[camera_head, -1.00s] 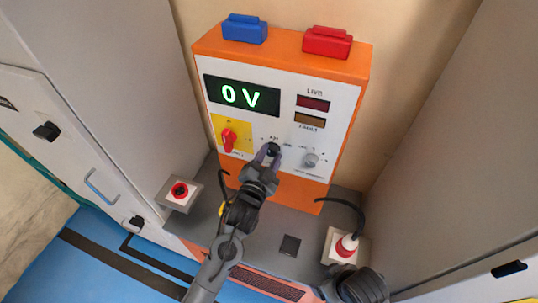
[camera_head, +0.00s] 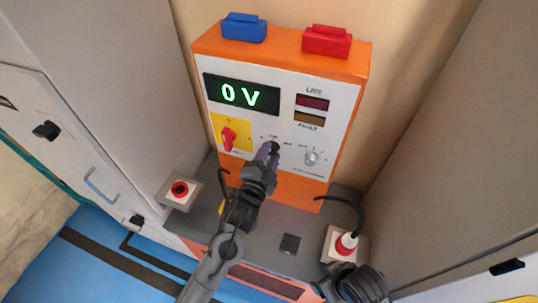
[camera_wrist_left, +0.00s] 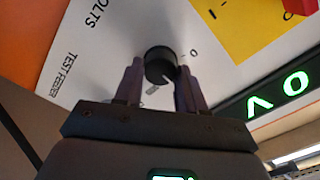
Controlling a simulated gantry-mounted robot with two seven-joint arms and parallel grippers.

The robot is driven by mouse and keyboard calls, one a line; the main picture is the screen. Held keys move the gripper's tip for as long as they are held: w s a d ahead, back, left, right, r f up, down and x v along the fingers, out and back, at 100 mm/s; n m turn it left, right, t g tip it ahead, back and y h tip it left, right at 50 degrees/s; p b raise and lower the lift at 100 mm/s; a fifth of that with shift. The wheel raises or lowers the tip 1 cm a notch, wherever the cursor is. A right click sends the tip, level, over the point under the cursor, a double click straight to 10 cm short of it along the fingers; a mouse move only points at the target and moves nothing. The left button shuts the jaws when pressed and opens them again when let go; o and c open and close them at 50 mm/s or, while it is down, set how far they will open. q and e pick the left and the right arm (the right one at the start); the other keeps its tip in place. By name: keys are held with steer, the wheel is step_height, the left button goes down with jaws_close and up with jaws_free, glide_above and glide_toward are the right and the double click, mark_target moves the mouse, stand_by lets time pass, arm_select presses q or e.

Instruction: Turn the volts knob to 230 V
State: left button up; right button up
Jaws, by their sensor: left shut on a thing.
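The black volts knob (camera_head: 274,147) is on the white panel of an orange cabinet, below the display (camera_head: 241,94), which reads 0 V in green. My left gripper (camera_head: 267,152) reaches up to the panel with its fingers around the knob. In the left wrist view the knob (camera_wrist_left: 160,62) sits between the two purple-grey fingers, shut on its sides. A pale pointer line shows on the knob's face, and a 0 mark is printed beside it. The numbers around the rest of the dial are hidden or too small to read.
Live and fault windows are above. Part of my right arm shows lower right.

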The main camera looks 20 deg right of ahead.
arm_select(q)
steer(key=o, duration=1.1)
steer(key=shift+c, duration=0.2)
steer(key=v, duration=1)
steer(key=shift+s+a, duration=0.25)
steer(key=shift+s, duration=0.05)
